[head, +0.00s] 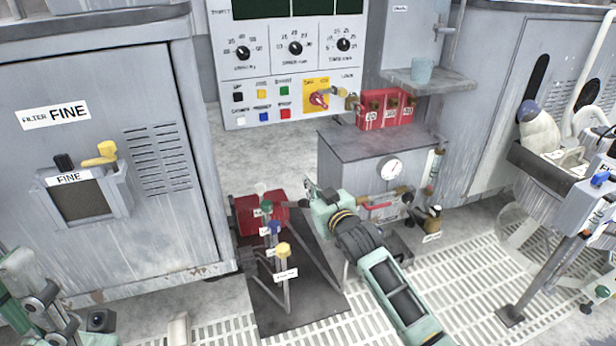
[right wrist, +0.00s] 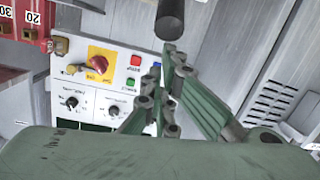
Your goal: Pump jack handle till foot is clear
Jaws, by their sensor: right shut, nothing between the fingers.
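A red block (head: 248,212), possibly the jack body, sits low on the floor beside the grey machine. A dark bar with a red part (head: 287,204) runs from it toward my right gripper; I cannot tell for sure that it is the jack handle. My right gripper (head: 312,188) is shut and empty near the bar's end. In the right wrist view its closed fingertips (right wrist: 172,48) are just below the end of a dark round rod (right wrist: 170,20). Green parts of my left arm show at the lower left; its fingers are unclear. I cannot make out the foot.
Levers with coloured knobs (head: 283,250) stand on a dark mat (head: 310,302) left of my right arm. A grey cabinet with a gauge (head: 390,169) stands behind it. The FINE filter cabinet (head: 100,240) is at left.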

